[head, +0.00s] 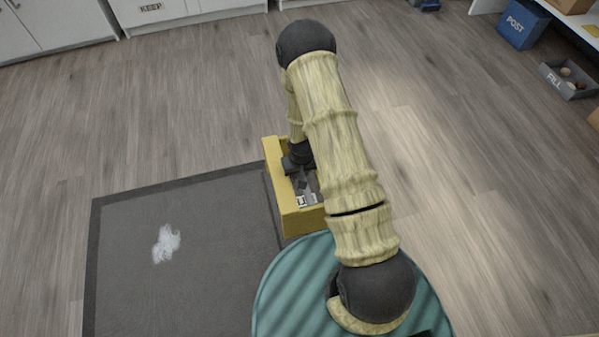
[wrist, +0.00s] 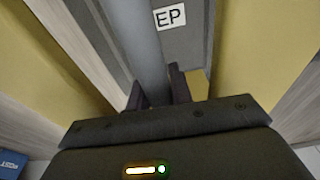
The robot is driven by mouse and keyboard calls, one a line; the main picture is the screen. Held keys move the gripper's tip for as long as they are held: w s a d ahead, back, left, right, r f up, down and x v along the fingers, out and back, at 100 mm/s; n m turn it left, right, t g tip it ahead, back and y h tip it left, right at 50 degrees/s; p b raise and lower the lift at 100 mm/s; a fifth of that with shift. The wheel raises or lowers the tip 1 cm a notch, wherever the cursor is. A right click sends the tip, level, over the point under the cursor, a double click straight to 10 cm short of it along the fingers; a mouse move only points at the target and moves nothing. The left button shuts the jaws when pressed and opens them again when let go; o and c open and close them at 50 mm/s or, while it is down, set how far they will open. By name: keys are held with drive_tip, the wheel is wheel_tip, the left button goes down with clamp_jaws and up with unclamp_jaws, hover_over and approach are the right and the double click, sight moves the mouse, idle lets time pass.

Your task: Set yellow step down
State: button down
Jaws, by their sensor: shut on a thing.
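The yellow step (head: 300,223) is at the right edge of the dark mat in the head view, partly hidden by my arm. In the wrist view its yellow sides (wrist: 255,50) flank a grey top with a white label reading "EP". My gripper (wrist: 158,92) is over the middle of the step, its dark fingers shut on the grey bar (wrist: 145,35) that runs along it. In the head view my gripper (head: 303,187) reaches down into the step from above. I cannot tell whether the step touches the floor.
A dark grey mat (head: 200,220) with a white patch (head: 165,243) lies to the left. White cabinets (head: 60,25) stand at the back. A blue POST bin (head: 523,24) and a grey FILL tray (head: 568,80) are at upper right. Wood floor right of my arm is clear.

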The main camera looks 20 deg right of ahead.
drive_tip(key=shift+f+b, duration=1.2)
drive_tip(key=shift+f, duration=0.7)
drive_tip(key=c, duration=1.3)
unclamp_jaws()
drive_tip(key=shift+o, duration=0.2)
drive_tip(key=r+p, duration=0.2)
drive_tip(key=r, duration=0.2)
drive_tip(key=s+r+p, duration=0.1)
drive_tip(key=r+p, duration=0.2)
drive_tip(key=r, duration=0.1)
drive_tip(key=s+r+p, duration=0.1)
drive_tip(key=r+p, duration=0.1)
drive_tip(key=r, duration=0.2)
drive_tip(key=shift+w, duration=0.1)
